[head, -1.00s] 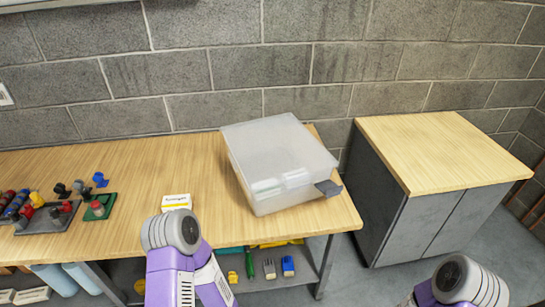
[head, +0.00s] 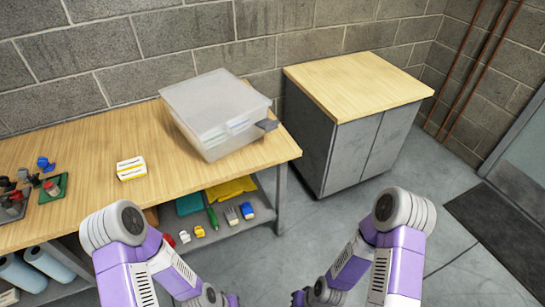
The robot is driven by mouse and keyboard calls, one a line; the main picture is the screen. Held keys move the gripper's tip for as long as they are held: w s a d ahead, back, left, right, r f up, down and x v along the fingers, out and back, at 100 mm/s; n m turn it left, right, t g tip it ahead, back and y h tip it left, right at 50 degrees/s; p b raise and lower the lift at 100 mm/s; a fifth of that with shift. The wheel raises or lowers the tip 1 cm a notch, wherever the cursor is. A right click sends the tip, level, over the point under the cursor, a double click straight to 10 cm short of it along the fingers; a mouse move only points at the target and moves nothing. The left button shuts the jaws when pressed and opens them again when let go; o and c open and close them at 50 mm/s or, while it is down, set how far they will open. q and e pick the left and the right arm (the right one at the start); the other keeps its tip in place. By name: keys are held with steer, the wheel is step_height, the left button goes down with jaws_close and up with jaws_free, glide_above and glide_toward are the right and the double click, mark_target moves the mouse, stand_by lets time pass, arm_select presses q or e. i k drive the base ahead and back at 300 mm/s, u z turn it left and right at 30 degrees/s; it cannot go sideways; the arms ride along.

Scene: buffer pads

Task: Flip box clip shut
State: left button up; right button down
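A translucent plastic box (head: 205,95) with its lid on stands near the right end of the wooden workbench. Pale contents show dimly through its front wall. A dark grey clip (head: 267,125) juts outward from the box's right side, standing away from the wall. Any clip on the far side is hidden. My two purple and grey arms come in at the bottom, bent inward and well short of the box. My grippers are below the bottom edge of the picture, and nothing of mine touches the box.
The workbench (head: 95,200) also holds a small white-and-yellow box (head: 131,168) and several coloured parts at the left. Its lower shelf (head: 230,225) carries tools and bottles. A wood-topped grey cabinet (head: 350,90) stands to the right, with a gap between.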

mark_target(268, 125)
steer(key=u, duration=0.55)
steer(key=i, duration=0.95)
